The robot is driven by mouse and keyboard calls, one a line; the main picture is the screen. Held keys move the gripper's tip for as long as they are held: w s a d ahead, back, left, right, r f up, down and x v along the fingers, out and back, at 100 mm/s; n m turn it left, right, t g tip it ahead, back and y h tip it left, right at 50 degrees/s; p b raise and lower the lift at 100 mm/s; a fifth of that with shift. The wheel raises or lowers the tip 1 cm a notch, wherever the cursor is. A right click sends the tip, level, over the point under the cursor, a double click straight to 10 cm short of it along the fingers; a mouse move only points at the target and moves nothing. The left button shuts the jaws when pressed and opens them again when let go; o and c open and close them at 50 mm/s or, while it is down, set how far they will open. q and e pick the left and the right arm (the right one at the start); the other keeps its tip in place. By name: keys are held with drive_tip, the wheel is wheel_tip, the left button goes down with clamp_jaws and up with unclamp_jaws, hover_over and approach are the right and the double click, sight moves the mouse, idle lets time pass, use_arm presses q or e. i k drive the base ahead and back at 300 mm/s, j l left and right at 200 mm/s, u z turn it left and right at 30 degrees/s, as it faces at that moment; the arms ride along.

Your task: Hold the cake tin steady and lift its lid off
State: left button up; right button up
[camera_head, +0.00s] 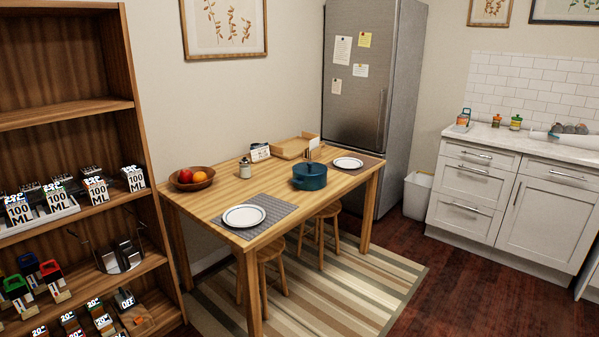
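I cannot make out anything that is clearly a cake tin. A round blue lidded pot (309,176) stands on the wooden table (217,205), near the table's front edge; its lid looks closed, with a small knob on top. Neither of my grippers is in view, and nothing is touching the pot.
On the table are a fruit bowl (191,179), a small jar (245,168), a wooden tray (294,146), and white plates (244,215) on grey mats. Stools (270,268) stand under the table's edge. A stocked shelf (68,112) is at left, a counter (545,144) at right.

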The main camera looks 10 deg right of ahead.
sight(304, 168)
drive_tip(key=i+l+z, duration=0.15)
drive_tip(key=i+z, duration=0.25)
drive_tip(key=i, duration=0.35)
drive_tip(key=i+j+z, duration=0.1)
drive_tip(key=i+z, duration=0.3)
drive_tip(key=i, duration=0.4)
drive_tip(key=i+l+u, duration=0.1)
drive_tip(key=i+u, duration=0.2)
drive_tip(key=i, duration=0.15)
drive_tip(key=i+l+u, duration=0.2)
drive_tip(key=i+u, duration=0.15)
drive_tip(key=i+l+u, duration=0.3)
drive_tip(key=i, duration=0.2)
